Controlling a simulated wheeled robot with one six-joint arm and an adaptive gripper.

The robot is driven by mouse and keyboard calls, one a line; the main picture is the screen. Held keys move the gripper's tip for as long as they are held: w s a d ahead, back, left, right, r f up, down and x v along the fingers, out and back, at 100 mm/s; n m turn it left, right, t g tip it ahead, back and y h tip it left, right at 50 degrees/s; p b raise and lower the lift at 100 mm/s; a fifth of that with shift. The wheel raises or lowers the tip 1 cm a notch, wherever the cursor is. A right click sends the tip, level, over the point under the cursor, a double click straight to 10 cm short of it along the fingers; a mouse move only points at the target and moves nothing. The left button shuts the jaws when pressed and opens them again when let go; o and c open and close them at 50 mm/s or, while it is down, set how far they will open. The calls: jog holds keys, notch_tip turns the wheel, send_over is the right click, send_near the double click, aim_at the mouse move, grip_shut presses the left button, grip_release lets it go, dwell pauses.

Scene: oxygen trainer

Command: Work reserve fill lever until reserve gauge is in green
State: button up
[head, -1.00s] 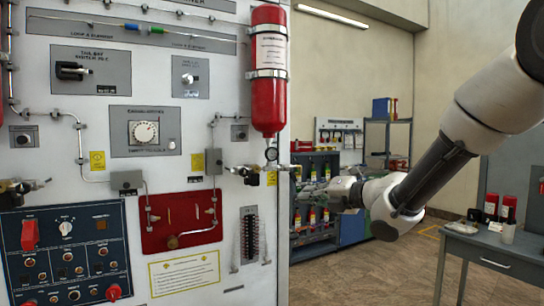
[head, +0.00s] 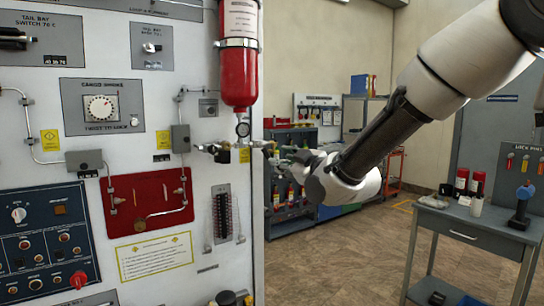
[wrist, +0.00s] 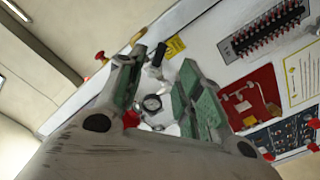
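The reserve gauge (head: 243,129) is a small round dial under a red cylinder (head: 239,60) at the panel's right edge. Its needle and green zone are too small to read. Metal valve fittings (head: 221,150) sit just below it; I cannot tell which part is the fill lever. My gripper (head: 277,152) is just right of these fittings in the head view, apparently not holding anything. In the wrist view my gripper (wrist: 162,60) is open, with green-padded fingers apart. The gauge (wrist: 152,104) shows between them, and a dark handle-like part (wrist: 158,56) shows near the fingertips.
The white panel carries a red plate (head: 150,215) and a blue switch box (head: 45,245) to the left. A grey table (head: 470,228) with red cans stands at right. Shelves (head: 290,190) are behind the arm. Floor is clear between panel and table.

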aim_at(267, 155)
jog(key=shift+m, duration=0.4)
jog(key=x, duration=0.7)
jog(key=shift+w+a, duration=0.25)
jog(key=shift+w, duration=0.1)
grip_shut()
